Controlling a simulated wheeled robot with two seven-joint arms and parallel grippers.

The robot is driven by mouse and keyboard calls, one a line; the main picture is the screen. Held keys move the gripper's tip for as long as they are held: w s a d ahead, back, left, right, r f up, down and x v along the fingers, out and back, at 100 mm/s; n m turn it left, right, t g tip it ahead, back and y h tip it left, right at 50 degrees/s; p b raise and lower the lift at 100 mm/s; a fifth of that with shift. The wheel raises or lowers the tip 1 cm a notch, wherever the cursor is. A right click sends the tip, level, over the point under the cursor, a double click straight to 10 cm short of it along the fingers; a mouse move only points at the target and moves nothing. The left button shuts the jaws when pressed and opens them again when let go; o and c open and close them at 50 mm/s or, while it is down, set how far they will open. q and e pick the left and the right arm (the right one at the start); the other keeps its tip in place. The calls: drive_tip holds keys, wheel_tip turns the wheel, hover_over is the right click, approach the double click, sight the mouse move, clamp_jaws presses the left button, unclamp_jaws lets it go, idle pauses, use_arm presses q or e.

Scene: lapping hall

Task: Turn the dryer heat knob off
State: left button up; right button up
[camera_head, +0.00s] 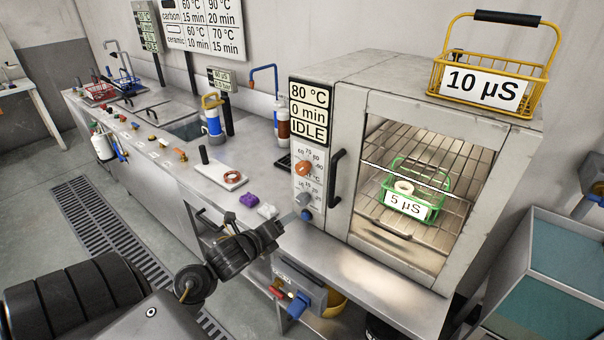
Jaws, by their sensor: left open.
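The dryer (350,85) is a grey metal oven, and its display (310,113) reads 80 °C, 0 min, IDLE. The orange heat knob (303,168) is on its front panel inside a ring of temperature numbers; its exact setting is too small to read. Below it are a grey knob (304,198) with its own scale and a blue button (306,215). My left gripper (293,215) is open, its fingers by the grey knob and blue button, below the heat knob. Whether it touches the panel I cannot tell. My right gripper is not in view.
A green basket (405,182) marked 5 µS stands on the rack inside the dryer, behind its window. A yellow basket (480,90) marked 10 µS is on top. The dryer's black handle (335,178) is just right of the knobs.

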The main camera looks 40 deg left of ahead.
sight(300, 172)
use_arm(q)
drive_tip(key=w+a+r+m+t+h, duration=0.1)
drive_tip(key=w+a+r+m+t, duration=0.25)
drive_tip(key=r+m, duration=0.5)
drive_tip(key=w+p, duration=0.1)
drive_tip(key=w, duration=0.3)
drive_tip(key=w+p, duration=0.2)
drive_tip(key=w, duration=0.2)
drive_tip(key=shift+w+a, duration=0.2)
drive_tip(key=shift+w, duration=0.8)
drive_tip(key=c, duration=1)
